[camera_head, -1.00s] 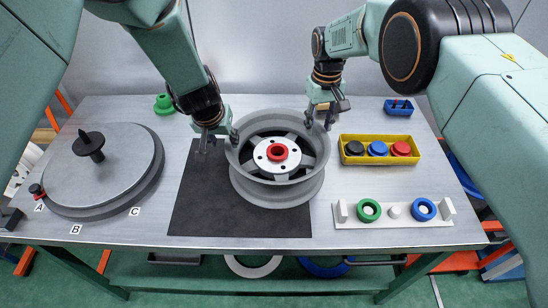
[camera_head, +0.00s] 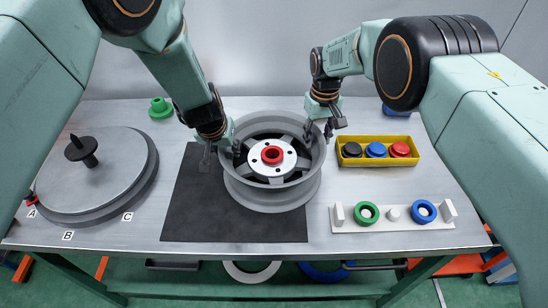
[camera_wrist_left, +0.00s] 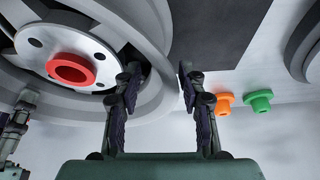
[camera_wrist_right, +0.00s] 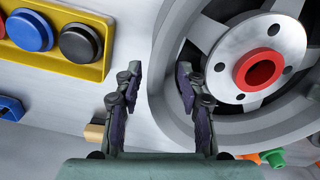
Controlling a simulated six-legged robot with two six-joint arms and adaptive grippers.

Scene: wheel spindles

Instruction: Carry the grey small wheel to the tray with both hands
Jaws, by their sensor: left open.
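The grey small wheel (camera_head: 275,200) lies flat with its open face up on a black mat (camera_head: 195,220); its white hub has a red ring in the middle. My left gripper (camera_head: 222,156) is open at the wheel's left rim, one finger inside the rim and one outside. In the left wrist view the rim (camera_wrist_left: 150,60) passes between the fingers. My right gripper (camera_head: 318,132) straddles the right rim; in the right wrist view its fingers (camera_wrist_right: 159,85) are apart with the rim between them. I cannot tell whether any finger touches the rim.
A yellow tray (camera_head: 378,163) of black, blue and red caps stands right of the wheel, before it a white holder (camera_head: 390,225) with green and blue rings. A round grey plate (camera_head: 85,195) with a black spindle (camera_head: 81,150) is at left. A green flanged piece (camera_head: 161,108) stands behind.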

